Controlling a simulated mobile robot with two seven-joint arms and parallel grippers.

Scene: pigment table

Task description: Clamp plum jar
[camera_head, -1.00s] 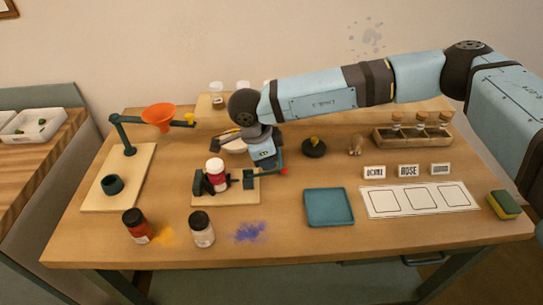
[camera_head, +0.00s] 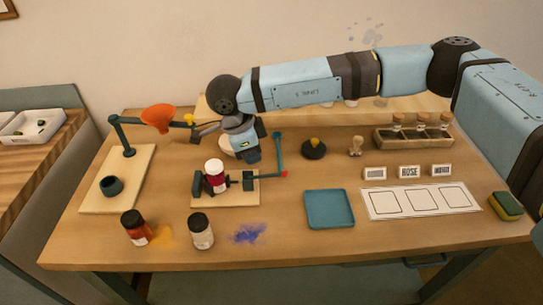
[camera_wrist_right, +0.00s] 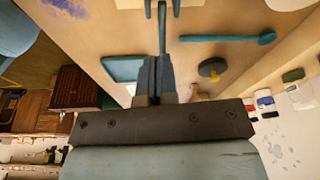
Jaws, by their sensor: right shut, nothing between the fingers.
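The plum jar (camera_head: 216,182) with a white lid stands upright in the clamp on a wooden base (camera_head: 225,200). A dark jaw is at its left and the screw end is close at its right; I cannot tell whether both touch it. My right gripper (camera_head: 251,157) is above and behind the clamp, left of the handle. My left gripper is out of view.
An orange funnel (camera_head: 158,118) on a stand is at left. Two jars, orange-red (camera_head: 135,227) and white (camera_head: 201,231), stand in front beside loose pigment. A teal tray (camera_head: 329,209), label cards, a sponge (camera_head: 506,205) and a vial rack (camera_head: 412,138) are at right.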

